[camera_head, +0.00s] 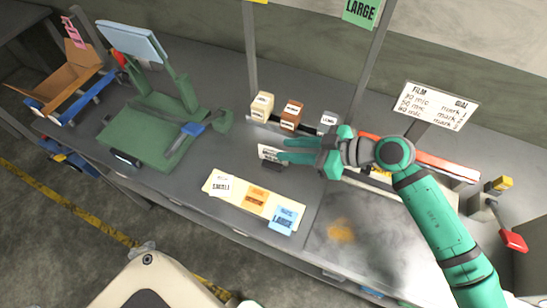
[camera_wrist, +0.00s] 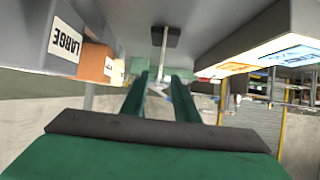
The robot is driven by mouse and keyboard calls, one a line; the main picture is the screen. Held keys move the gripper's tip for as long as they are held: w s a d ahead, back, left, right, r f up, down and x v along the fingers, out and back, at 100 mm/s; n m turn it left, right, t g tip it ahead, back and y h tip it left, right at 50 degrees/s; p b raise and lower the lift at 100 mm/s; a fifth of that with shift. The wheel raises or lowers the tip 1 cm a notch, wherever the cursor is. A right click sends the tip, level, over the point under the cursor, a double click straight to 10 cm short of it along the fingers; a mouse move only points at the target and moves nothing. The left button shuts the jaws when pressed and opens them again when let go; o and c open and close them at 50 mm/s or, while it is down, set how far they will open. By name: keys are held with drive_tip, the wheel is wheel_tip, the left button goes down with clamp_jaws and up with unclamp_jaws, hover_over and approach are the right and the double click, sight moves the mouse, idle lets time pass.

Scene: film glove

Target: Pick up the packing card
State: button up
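A small white packing card with dark print (camera_head: 267,152) stands upright in a dark holder (camera_head: 274,166) on the grey bench in the head view. My gripper (camera_head: 281,150) reaches in from the right with its fingers level, beside the card's right part, and partly covers it. In the wrist view, which is turned over, the card (camera_wrist: 158,88) shows nearly edge-on between my two green fingers (camera_wrist: 161,82), with its holder's base (camera_wrist: 153,38) above. The fingers are apart, with gaps beside the card. Exact depth and any contact are hard to tell.
Cream (camera_head: 262,105), brown (camera_head: 291,115) and grey (camera_head: 328,122) boxes stand behind my gripper. A cream board (camera_head: 232,198) with size cards lies in front. A green machine (camera_head: 150,130) stands left, a film notice (camera_head: 437,104) right. Bench between board and holder is clear.

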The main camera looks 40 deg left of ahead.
sight(274, 156)
drive_tip(key=shift+x, duration=1.9)
clamp_jaws()
drive_tip(key=shift+r, duration=0.2)
